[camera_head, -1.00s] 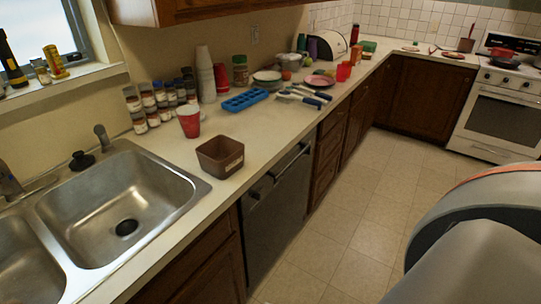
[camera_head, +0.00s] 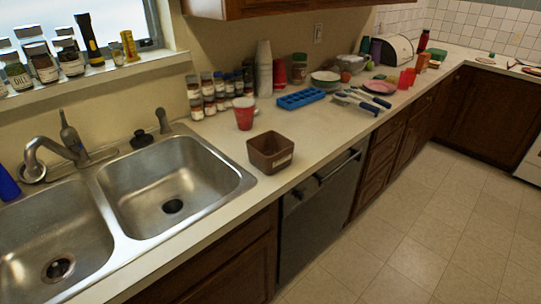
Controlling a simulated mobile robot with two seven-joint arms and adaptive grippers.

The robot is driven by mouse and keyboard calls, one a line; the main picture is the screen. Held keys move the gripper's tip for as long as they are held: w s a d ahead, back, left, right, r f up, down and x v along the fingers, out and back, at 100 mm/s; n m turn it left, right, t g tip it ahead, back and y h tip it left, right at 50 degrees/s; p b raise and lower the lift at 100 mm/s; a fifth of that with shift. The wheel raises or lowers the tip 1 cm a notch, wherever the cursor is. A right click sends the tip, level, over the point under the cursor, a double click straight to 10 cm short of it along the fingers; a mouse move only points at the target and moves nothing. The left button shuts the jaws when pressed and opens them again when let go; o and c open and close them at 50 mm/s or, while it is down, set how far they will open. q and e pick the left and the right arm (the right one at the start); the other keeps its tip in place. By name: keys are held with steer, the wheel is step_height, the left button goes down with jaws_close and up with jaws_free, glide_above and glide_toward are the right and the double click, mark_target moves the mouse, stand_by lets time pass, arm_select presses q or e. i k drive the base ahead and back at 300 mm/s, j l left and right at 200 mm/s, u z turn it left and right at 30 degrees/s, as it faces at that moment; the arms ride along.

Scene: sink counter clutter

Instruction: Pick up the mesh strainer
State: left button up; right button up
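I cannot make out the mesh strainer for certain. Several long utensils with dark blue and black handles (camera_head: 362,105) lie on the counter right of the blue tray. Their pale heads are too small to identify. A grey-silver rounded vessel (camera_head: 351,63) stands farther back near the wall; I cannot tell whether it is mesh. Neither of my grippers is in view.
A double steel sink (camera_head: 165,187) fills the near left counter. A brown square container (camera_head: 270,152), a red cup (camera_head: 244,114), jars (camera_head: 208,94), a blue tray (camera_head: 301,99), plates (camera_head: 325,77) and a pink plate (camera_head: 379,87) crowd the counter (camera_head: 325,133). The floor (camera_head: 440,215) is clear.

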mark_target(61, 266)
steer(key=u, duration=1.7)
steer(key=l+z, duration=0.2)
steer(key=j, duration=0.1)
